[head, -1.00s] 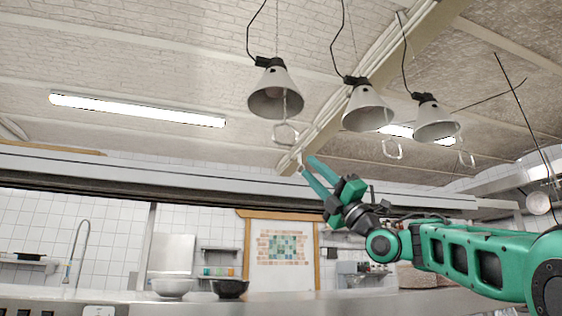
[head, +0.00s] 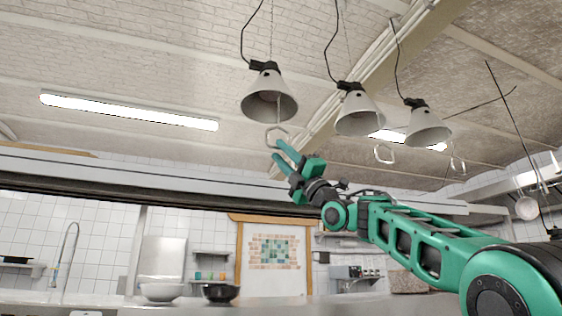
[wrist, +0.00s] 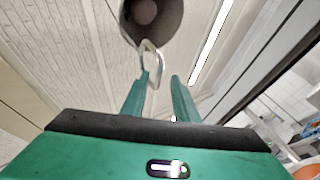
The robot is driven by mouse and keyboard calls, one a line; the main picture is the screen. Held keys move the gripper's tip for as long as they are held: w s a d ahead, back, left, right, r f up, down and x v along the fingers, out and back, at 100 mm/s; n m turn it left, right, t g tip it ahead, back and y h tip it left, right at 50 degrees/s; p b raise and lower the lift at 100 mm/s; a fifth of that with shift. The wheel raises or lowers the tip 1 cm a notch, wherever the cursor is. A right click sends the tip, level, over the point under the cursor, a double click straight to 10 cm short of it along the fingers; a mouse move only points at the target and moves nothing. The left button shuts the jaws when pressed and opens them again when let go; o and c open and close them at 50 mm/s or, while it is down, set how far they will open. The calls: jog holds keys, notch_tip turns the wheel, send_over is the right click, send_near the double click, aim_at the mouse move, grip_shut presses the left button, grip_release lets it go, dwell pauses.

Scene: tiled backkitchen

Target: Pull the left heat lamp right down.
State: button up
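The left heat lamp (head: 268,98) is a pale cone-shaped shade hanging from the ceiling, with a ring-shaped pull handle (head: 284,132) below it. My gripper (head: 276,151) is raised just under this handle, with its two teal fingers pointing up and apart. In the wrist view the lamp's shade (wrist: 168,22) is at the top and the handle (wrist: 151,44) hangs at the fingertips. The handle's lower part overlaps the left finger and the gap beside it. I cannot tell whether it touches the finger. My gripper is open and holds nothing.
A middle lamp (head: 358,115) and a right lamp (head: 426,127) hang beside it, each with its own handle, (head: 384,153) and (head: 458,165). A long horizontal beam (head: 120,172) runs behind my gripper. Bowls (head: 161,291) stand on the counter below.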

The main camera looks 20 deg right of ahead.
grip_shut()
jog(key=shift+w+d+f, duration=0.1)
jog(key=shift+d, duration=0.05)
dwell(1.2)
